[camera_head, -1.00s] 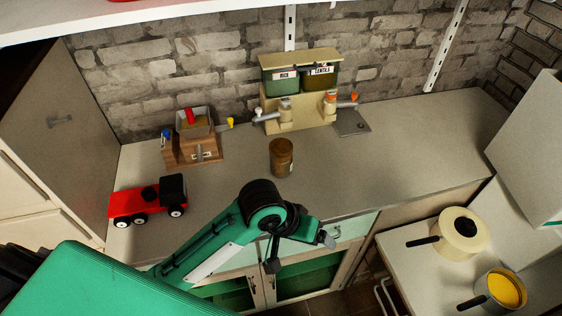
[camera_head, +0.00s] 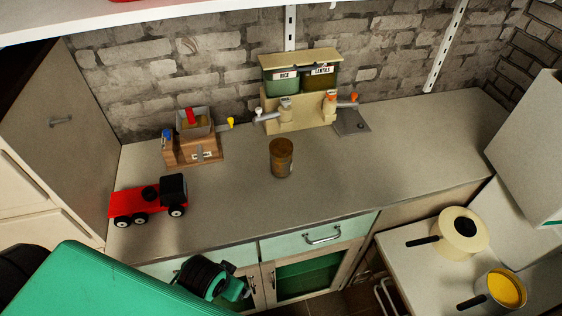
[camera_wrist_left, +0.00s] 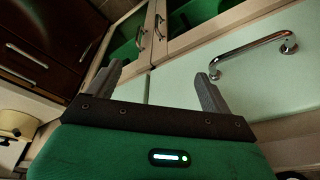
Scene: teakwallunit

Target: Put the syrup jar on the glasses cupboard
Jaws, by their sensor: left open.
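A brown jar (camera_head: 281,158), which looks like the syrup jar, stands upright on the grey counter (camera_head: 330,195). Under the counter is a cupboard with green-paned doors (camera_head: 308,275); its doors look shut, and I cannot tell if it is the glasses cupboard. My left gripper is low in front of the cabinet, below the counter's front edge, mostly hidden by my green arm in the head view. In the left wrist view the left gripper (camera_wrist_left: 162,88) has its fingers wide apart with nothing between them, facing a pale green drawer with a metal handle (camera_wrist_left: 253,55). My right gripper is not seen.
A red toy truck (camera_head: 148,200) and a wooden grinder-like box (camera_head: 192,148) stand on the counter's left. A dispenser labelled rice and lentils (camera_head: 300,90) stands at the back. A cream pot (camera_head: 460,232) and a yellow-filled pan (camera_head: 500,289) stand lower right.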

